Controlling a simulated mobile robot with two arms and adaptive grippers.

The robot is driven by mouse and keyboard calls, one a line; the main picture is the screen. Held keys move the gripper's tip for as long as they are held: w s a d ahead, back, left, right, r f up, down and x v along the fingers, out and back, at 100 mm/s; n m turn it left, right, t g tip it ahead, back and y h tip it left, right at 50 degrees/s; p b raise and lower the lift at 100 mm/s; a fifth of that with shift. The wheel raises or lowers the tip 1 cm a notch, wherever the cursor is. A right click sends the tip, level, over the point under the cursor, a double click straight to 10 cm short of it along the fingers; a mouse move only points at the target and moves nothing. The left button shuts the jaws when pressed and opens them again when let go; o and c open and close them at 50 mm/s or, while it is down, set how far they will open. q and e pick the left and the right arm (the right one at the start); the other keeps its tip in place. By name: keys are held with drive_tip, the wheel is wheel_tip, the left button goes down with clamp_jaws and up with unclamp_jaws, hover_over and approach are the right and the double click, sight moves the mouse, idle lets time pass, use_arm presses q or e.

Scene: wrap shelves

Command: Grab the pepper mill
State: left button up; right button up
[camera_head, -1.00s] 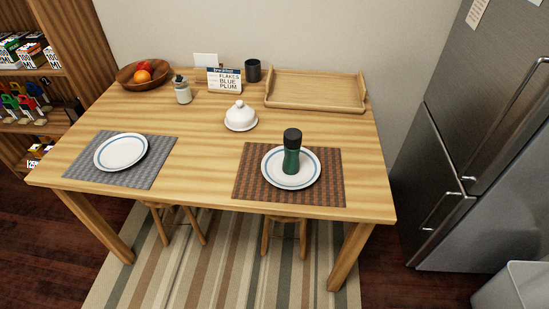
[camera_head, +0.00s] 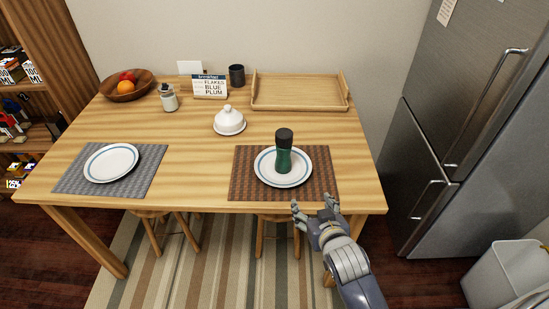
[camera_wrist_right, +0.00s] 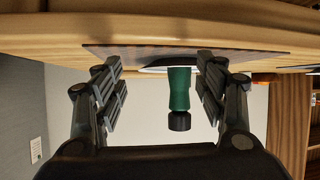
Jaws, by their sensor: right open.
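The pepper mill (camera_head: 284,153) is green with a black top and stands upright on a white plate with a blue ring (camera_head: 262,172). The plate lies on the brown striped placemat (camera_head: 240,190) at the table's front right. My right gripper (camera_head: 315,204) is open and empty at the table's front edge, just short of the placemat and apart from the mill. In the right wrist view the mill (camera_wrist_right: 179,92) appears upside down beyond the two open fingers, between them and nearer the right one. My left gripper is not in view.
The wooden table (camera_head: 200,143) also holds a white domed dish (camera_head: 229,122), a tray (camera_head: 300,103), a dark cup (camera_head: 237,75), a sign (camera_head: 209,88), a shaker (camera_head: 168,98) and a fruit bowl (camera_head: 127,92). A fridge (camera_head: 460,110) stands at right.

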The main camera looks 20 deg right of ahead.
sight(286, 144)
drive_tip(key=w+r+t, duration=0.2)
drive_tip(key=w, duration=0.3)
drive_tip(key=w+a+r+t, duration=0.1)
drive_tip(key=w+r, duration=0.2)
drive_tip(key=w, duration=0.1)
drive_tip(key=w+a+r+t, duration=0.1)
drive_tip(key=w+r+t, duration=0.1)
drive_tip(key=w, duration=0.3)
drive_tip(key=shift+w+r+t+y, duration=0.3)
drive_tip(key=shift+r, duration=0.05)
drive_tip(key=shift+w+a+r+p, duration=0.15)
drive_tip(key=shift+w+p, duration=0.15)
drive_tip(key=shift+w, duration=1.05)
drive_tip(key=shift+w+a+r+p, duration=0.1)
drive_tip(key=shift+w+p, duration=0.15)
drive_tip(key=shift+w, duration=1.05)
clamp_jaws()
